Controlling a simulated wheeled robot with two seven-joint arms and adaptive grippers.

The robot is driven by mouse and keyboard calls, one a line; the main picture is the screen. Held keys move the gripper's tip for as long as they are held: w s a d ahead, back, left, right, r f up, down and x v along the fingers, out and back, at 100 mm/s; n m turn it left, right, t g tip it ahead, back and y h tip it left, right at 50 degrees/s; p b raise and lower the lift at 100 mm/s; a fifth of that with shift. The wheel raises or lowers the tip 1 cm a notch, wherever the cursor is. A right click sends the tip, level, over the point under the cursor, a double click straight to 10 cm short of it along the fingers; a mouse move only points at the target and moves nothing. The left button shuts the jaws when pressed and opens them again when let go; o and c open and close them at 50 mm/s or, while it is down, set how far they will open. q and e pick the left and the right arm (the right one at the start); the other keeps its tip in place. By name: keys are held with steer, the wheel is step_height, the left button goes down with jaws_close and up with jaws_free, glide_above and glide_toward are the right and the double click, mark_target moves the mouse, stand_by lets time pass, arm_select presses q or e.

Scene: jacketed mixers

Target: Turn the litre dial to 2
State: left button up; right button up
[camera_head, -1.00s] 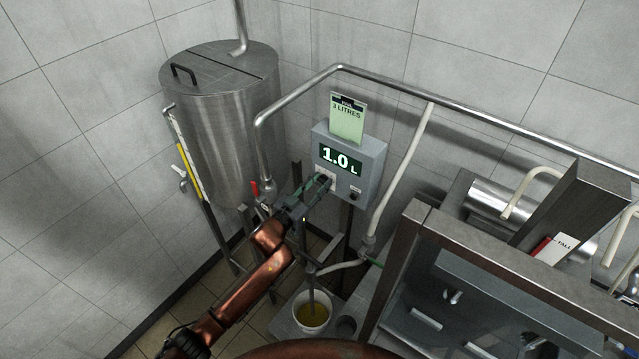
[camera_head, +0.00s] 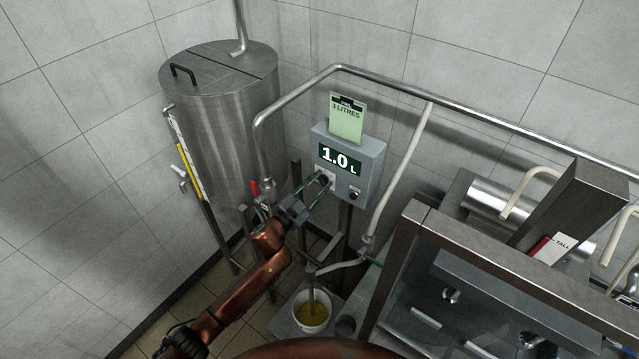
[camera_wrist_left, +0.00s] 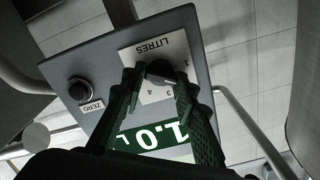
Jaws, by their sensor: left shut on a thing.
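The grey control box (camera_head: 369,168) hangs in the middle of the head view, its display (camera_head: 340,159) reading 1.0 L. My left gripper (camera_head: 326,181) reaches the box's front from the lower left. In the left wrist view its two fingers (camera_wrist_left: 160,78) stand on either side of the dark litre dial (camera_wrist_left: 159,70), shut on it. The dial sits on a white plate (camera_wrist_left: 168,48) marked LITRES, with numbers around it, partly hidden by the fingers. A green card (camera_head: 347,120) reading 3 LITRES stands above the box. My right gripper is not in view.
A black ZERO knob (camera_wrist_left: 78,90) sits beside the litre plate. A steel tank (camera_head: 225,125) stands to the left, and a steel pipe (camera_head: 300,95) runs over the box. A white bucket (camera_head: 312,312) with yellow liquid stands below. Steel machinery (camera_head: 480,270) fills the lower right.

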arm_select(q)
steer(key=shift+f+m, duration=0.1)
steer(key=shift+m, duration=1)
steer(key=shift+d, duration=0.1)
steer(key=o, duration=1.2)
steer(key=shift+c, duration=0.2)
steer(key=shift+s+a, duration=0.35)
steer(key=shift+s, duration=0.05)
steer(key=v, duration=1.1)
